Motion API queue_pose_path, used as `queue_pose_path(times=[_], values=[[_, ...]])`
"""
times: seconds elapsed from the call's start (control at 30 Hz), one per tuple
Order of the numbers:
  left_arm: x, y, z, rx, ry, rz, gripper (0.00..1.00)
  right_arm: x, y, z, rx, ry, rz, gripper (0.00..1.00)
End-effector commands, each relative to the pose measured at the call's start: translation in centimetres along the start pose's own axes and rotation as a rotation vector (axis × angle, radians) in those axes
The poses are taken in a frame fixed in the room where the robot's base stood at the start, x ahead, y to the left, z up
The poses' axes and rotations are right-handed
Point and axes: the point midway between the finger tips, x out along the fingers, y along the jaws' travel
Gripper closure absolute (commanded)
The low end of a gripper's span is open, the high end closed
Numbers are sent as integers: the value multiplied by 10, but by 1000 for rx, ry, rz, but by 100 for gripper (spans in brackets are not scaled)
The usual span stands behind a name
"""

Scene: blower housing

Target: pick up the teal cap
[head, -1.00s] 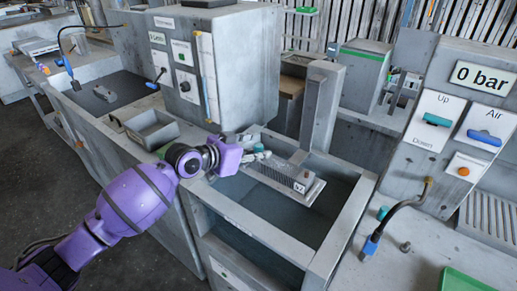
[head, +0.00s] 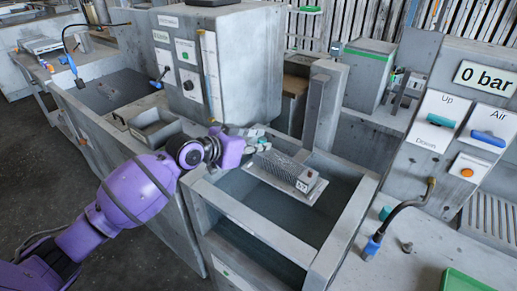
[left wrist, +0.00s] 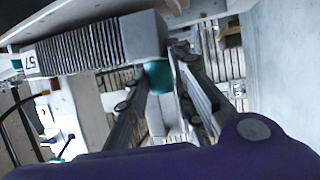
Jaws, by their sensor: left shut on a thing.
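The teal cap (left wrist: 158,75) shows in the left wrist view between my left gripper's two dark fingers, beside the end of the grey finned housing (left wrist: 90,45). My left gripper (head: 258,138) is shut on the cap; in the head view it is at the far left end of the housing (head: 283,168), and the fingers mostly hide the cap. The housing lies on a light plate over an open tank. I cannot tell whether the cap still touches the housing. My right gripper is not in view.
The open tank (head: 345,225) has a raised grey rim below the housing. A tall grey post (head: 322,105) stands close behind. A control panel (head: 440,115) reading 0 bar, a hose (head: 410,205) and another small teal piece (head: 385,213) are at the right.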

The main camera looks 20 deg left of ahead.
Motion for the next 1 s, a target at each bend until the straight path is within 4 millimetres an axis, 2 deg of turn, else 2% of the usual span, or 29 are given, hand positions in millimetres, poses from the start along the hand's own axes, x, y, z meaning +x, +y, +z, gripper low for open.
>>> queue_pose_path(times=[0.03, 0.33, 0.5, 0.63, 0.8, 1.0], values=[[-5, 0, -14, 4, 9, -1, 96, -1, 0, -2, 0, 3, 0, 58], [-58, 43, -60, 7, 14, 1, 96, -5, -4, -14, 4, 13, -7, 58], [-87, 77, -64, 5, 10, 1, 96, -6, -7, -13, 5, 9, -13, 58], [-104, 96, -67, 3, 10, 1, 96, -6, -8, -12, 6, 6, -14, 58], [-116, 109, -69, 2, 8, 0, 96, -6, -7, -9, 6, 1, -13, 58], [-119, 113, -70, 0, 7, 0, 96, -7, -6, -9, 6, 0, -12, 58]])
